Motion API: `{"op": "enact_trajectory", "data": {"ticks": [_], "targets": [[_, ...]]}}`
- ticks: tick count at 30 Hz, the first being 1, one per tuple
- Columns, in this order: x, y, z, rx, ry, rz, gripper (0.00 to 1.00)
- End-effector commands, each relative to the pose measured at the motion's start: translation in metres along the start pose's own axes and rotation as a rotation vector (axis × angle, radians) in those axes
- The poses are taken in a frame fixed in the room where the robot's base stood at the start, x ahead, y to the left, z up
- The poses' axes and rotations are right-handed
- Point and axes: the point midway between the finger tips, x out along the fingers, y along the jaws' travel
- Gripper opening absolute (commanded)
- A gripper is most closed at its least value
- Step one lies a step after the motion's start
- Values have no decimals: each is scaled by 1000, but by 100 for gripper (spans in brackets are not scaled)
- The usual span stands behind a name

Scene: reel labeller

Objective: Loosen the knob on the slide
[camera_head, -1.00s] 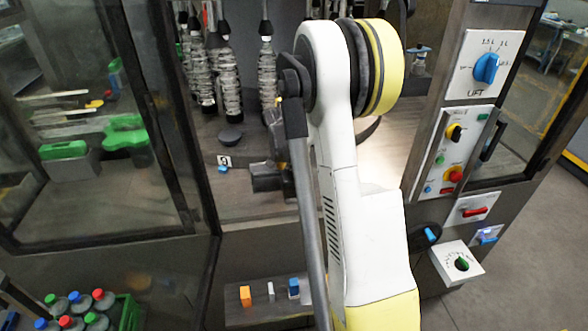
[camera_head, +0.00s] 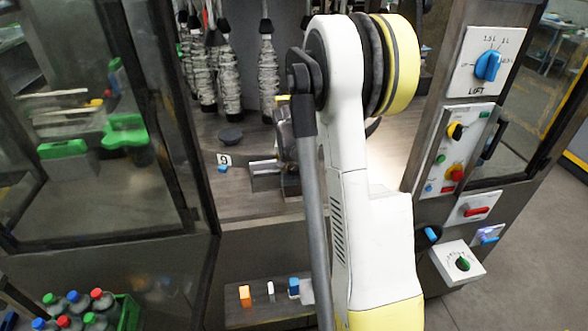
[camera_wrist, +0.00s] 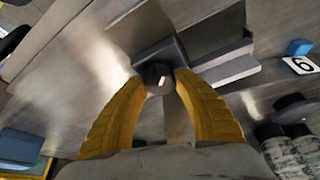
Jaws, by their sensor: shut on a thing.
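The slide (camera_wrist: 215,55) shows in the wrist view as grey metal rails with a dark block at their end. A dark round knob (camera_wrist: 158,74) with a light centre sits at that block. My gripper (camera_wrist: 162,84) has its two yellow fingers closed in on either side of the knob. In the head view the slide (camera_head: 263,170) lies on the deck inside the machine, left of my arm. My arm hides the knob and most of the gripper there.
A plate marked 9 (camera_head: 224,159) and a small blue piece (camera_head: 222,169) lie left of the slide. A dark round disc (camera_head: 231,135) is behind them. Spindles (camera_head: 229,75) hang at the back. A control panel (camera_head: 458,150) stands on the right post.

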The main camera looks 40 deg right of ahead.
Motion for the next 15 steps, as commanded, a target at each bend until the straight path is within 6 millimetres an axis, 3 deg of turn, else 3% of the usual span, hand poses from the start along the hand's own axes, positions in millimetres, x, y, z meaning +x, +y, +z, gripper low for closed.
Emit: {"op": "enact_trajectory", "data": {"ticks": [15], "targets": [[2,1,0,-428,1,-179,6]]}}
